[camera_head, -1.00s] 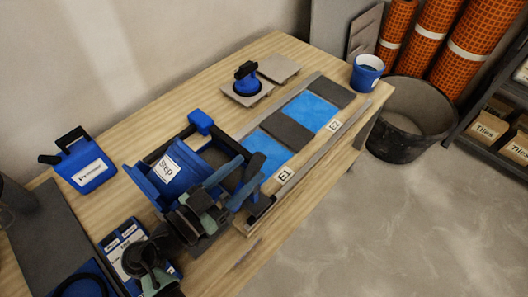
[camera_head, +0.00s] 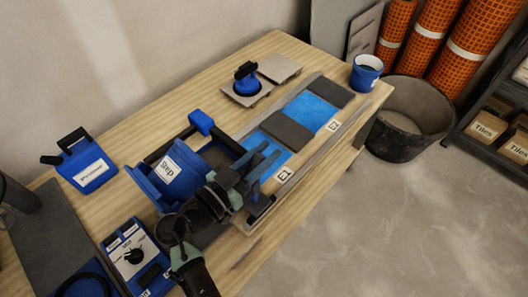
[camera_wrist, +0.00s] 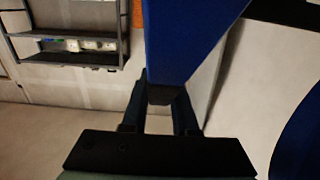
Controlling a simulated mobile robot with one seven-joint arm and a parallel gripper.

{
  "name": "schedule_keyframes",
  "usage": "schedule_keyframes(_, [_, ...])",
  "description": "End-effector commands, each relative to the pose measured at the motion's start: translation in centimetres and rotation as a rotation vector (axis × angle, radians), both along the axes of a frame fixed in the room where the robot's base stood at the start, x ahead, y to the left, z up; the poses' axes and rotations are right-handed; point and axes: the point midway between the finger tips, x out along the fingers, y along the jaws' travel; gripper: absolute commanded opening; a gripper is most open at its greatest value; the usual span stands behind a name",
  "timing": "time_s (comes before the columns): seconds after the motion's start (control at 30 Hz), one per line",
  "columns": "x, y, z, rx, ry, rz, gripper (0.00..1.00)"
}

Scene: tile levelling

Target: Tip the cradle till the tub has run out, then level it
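The blue tub (camera_head: 178,180), with a white label, sits tilted in a dark-framed cradle (camera_head: 160,154) on the wooden bench in the head view. The tub's inside is mostly hidden, so I cannot see how much it holds. My gripper (camera_head: 261,163) is at the cradle's right side, above the blue strip by the E1 label. In the wrist view, a blue bar with a dark end (camera_wrist: 190,40) comes down in front of the fingers of my gripper (camera_wrist: 163,100). The fingers stand apart at their base; whether they press on the bar is hidden.
A tray of blue and dark sections (camera_head: 285,130) lies beside the cradle. A blue Primer jug (camera_head: 86,165) stands left, a control box (camera_head: 133,255) in front. A suction lifter (camera_head: 247,78) sits on a tile behind. A blue bucket (camera_head: 366,71) stands at the far bench corner.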

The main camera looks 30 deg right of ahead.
Motion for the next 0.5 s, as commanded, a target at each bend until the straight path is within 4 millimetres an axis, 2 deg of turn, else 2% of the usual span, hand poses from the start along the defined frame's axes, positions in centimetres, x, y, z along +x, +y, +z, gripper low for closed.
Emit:
schedule_keyframes(0.07, [0.0,0.02,0.0,0.0,0.0,0.0,0.0])
schedule_keyframes(0.5, [0.0,0.03,-0.01,0.0,0.0,0.001,0.0])
